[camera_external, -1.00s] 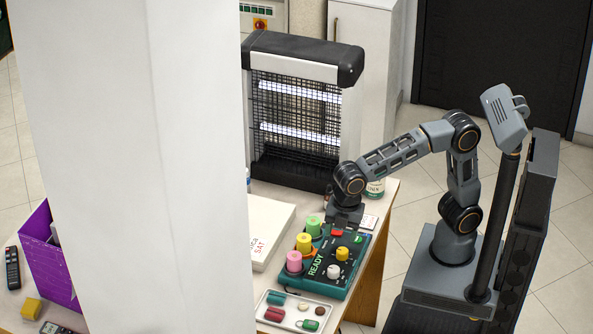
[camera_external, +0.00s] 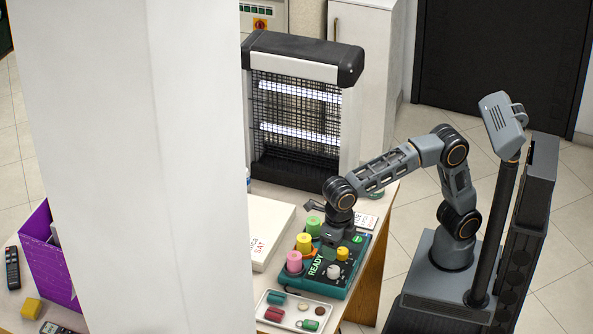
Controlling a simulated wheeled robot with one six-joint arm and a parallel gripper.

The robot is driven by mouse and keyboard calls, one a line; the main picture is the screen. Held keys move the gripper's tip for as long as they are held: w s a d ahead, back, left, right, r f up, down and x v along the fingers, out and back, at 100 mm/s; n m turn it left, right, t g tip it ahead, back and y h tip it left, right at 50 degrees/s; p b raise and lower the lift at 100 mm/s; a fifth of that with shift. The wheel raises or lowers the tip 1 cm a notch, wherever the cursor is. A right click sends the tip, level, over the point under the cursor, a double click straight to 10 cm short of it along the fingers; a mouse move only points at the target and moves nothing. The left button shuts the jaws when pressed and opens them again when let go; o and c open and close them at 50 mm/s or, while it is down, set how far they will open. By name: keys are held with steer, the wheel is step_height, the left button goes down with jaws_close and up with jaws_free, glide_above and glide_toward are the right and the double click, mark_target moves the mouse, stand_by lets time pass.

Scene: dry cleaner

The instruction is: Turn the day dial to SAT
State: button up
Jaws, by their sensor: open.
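A dark teal control box (camera_external: 354,278) marked READY lies on the counter. On it are a yellow knob (camera_external: 342,254) and a white knob (camera_external: 333,271); I cannot tell which is the day dial, and no day markings or pointer are legible. Green (camera_external: 313,225), yellow (camera_external: 304,242) and pink (camera_external: 294,261) cylinders stand along its left side. My gripper (camera_external: 330,246) is open, pointing down over the upper middle of the box, just behind the yellow knob. The fingertips are small and partly hidden, and contact cannot be told.
A white box with red SAT lettering (camera_external: 268,225) lies left of the control box. A small tray (camera_external: 268,298) with coloured pieces is in front. A black-and-white caged lamp unit (camera_external: 300,110) stands behind. A large pale pillar (camera_external: 165,170) blocks the left of the view.

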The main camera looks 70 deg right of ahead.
mark_target(335, 270)
step_height(335, 270, down, 9)
steer(key=shift+a+r+b, duration=0.15)
steer(key=shift+r+b, duration=0.05)
steer(key=shift+b, duration=0.45)
steer(key=shift+c, duration=0.3)
steer(key=c, duration=0.9)
steer(key=shift+r, duration=0.1)
